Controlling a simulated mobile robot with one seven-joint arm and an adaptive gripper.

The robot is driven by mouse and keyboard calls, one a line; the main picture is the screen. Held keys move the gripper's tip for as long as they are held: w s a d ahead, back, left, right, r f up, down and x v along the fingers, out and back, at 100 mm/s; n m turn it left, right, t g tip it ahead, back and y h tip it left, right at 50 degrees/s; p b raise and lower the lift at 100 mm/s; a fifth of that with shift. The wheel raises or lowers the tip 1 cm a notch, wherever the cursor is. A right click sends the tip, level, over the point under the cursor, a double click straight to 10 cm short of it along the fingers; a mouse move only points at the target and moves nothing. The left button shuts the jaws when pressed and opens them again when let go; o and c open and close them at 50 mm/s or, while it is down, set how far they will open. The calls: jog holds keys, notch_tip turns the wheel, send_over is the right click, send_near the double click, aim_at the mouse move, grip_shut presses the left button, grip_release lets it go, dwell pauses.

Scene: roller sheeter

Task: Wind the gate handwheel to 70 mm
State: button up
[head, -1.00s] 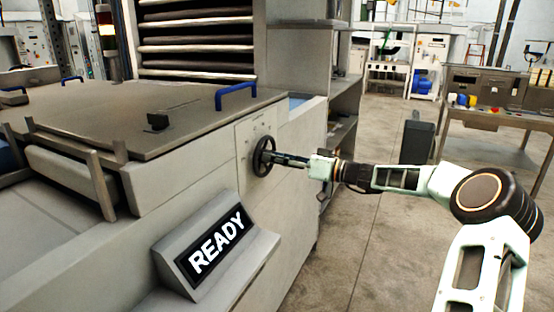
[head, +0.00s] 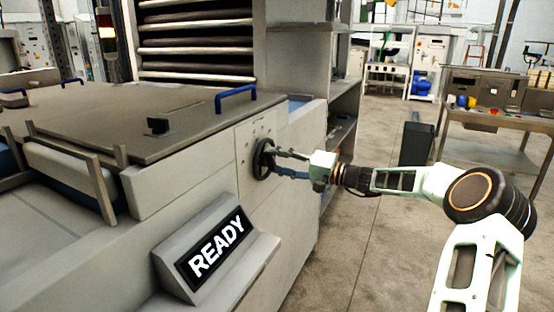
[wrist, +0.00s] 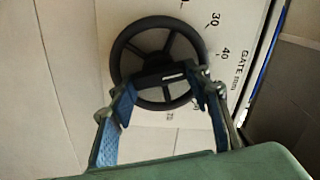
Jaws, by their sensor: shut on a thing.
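The gate handwheel (head: 263,158) is a dark spoked wheel on the machine's light side panel. In the wrist view the handwheel (wrist: 119,52) faces me in front of a plate (wrist: 237,22) marked 30, 40, 70 and "GATE mm". I cannot make out a pointer, so the setting is unclear. My gripper (head: 277,163) reaches the wheel from the right. Its two blue-padded fingers, seen in the wrist view (wrist: 163,84), stand apart and are shut on the wheel, reaching over its lower part. The exact contact at the fingertips is hard to see.
A sign reading READY (head: 217,248) stands on a sloped box below left of the wheel. A blue handle (head: 237,91) rises from the machine's top cover.

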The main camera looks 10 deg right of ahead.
jog(key=shift+s+f+m+p, duration=0.1)
jog(key=shift+m+p, duration=2.95)
jog(key=shift+m, duration=1.65)
jog(key=shift+s+f+m+p, duration=0.1)
jog(key=shift+m+p, duration=2.95)
jog(key=shift+m, duration=1.65)
jog(key=shift+a, duration=0.1)
jog(key=o, duration=1.2)
jog(key=shift+c, duration=0.2)
jog(key=v, duration=1.2)
